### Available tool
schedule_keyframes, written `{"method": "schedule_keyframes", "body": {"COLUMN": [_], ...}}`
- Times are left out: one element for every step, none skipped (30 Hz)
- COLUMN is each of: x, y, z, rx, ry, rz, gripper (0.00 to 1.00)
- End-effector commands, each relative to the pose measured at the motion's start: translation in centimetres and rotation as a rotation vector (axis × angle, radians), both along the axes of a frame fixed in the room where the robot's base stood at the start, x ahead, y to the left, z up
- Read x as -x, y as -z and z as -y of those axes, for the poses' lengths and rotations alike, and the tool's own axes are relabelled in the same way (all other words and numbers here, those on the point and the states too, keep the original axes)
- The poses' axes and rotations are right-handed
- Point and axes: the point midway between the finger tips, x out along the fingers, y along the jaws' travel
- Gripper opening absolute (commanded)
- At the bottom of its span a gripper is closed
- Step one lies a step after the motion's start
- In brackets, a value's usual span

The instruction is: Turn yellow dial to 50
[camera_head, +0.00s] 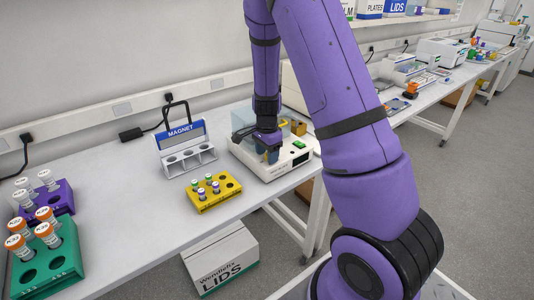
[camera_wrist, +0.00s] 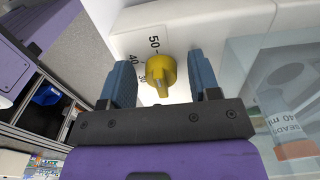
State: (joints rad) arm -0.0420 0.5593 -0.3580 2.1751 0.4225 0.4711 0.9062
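The yellow dial (camera_wrist: 161,73) sits on the front of a white device, with a printed scale (camera_wrist: 146,55) beside it on which 50, 40 and 30 can be read. The dial's narrow grip ridge shows towards my gripper; I cannot tell which number it points to. My gripper (camera_wrist: 164,82) is open in the wrist view, one blue finger on each side of the dial with visible gaps. In the head view my gripper (camera_head: 270,150) is over the white device (camera_head: 268,166), and the dial is not visible there.
A yellow rack (camera_head: 226,199) with several capped tubes stands left of the device. A magnet rack (camera_head: 186,160) stands behind it. Purple and green tube racks (camera_head: 58,278) are at far left. A clear box (camera_wrist: 290,85) is close to the right finger.

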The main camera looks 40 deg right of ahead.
Motion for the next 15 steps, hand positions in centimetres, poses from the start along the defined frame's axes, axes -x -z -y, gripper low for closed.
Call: {"method": "schedule_keyframes", "body": {"x": [0.0,0.0,0.0,0.0,0.0,0.0,0.0,0.0,0.0,0.0,0.0,-0.1,-0.1,-0.1,-0.1], "y": [0.0,0.0,0.0,0.0,0.0,-0.2,-0.4,-0.6,-1.0,-1.4,-1.8,-2.5,-3.1,-3.6,-4.4], "z": [0.0,0.0,0.0,0.0,0.0,0.0,0.0,0.0,0.0,0.0,0.0,-0.1,0.0,0.0,-0.1], "rx": [0.000,0.000,0.000,0.000,0.000,0.000,0.000,0.000,0.000,0.001,0.001,0.000,0.001,0.001,0.000], "ry": [0.000,0.000,0.000,0.000,0.000,-0.001,-0.001,-0.001,-0.001,-0.001,-0.002,-0.002,-0.002,-0.002,-0.002], "rz": [0.000,-0.001,-0.001,-0.001,-0.001,0.000,0.000,0.001,0.001,0.002,0.002,0.003,0.004,0.004,0.004], "gripper": [0.56,0.56,0.56,0.56,0.56,0.56,0.56,0.56,0.56,0.56,0.56,0.56,0.56,0.56,0.56]}}
